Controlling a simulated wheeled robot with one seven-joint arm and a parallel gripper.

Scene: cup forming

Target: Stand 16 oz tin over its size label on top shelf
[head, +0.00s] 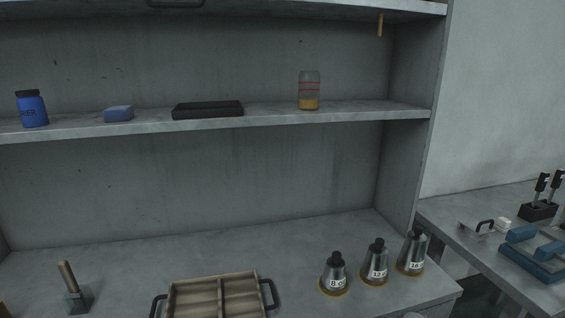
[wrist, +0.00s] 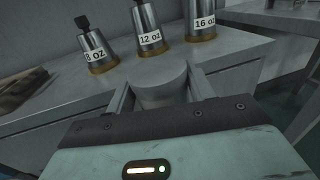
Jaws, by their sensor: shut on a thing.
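My gripper (wrist: 160,95) shows only in the wrist view. Its two fingers are shut on a plain grey, round, tapered tin (wrist: 161,76). No size mark can be read on the tin, so I cannot tell from its surface that it is the 16 oz one. The top shelf (head: 230,14) crosses the upper edge of the head view. Its upper surface and any size labels on it are out of sight.
Metal formers marked 8 oz (head: 335,274), 12 oz (head: 375,263) and 16 oz (head: 412,254) stand on the counter. The lower shelf holds a blue bottle (head: 32,109), sponge (head: 118,114), black tray (head: 208,110) and jar (head: 309,90). A divided wooden tray (head: 216,281) lies front centre.

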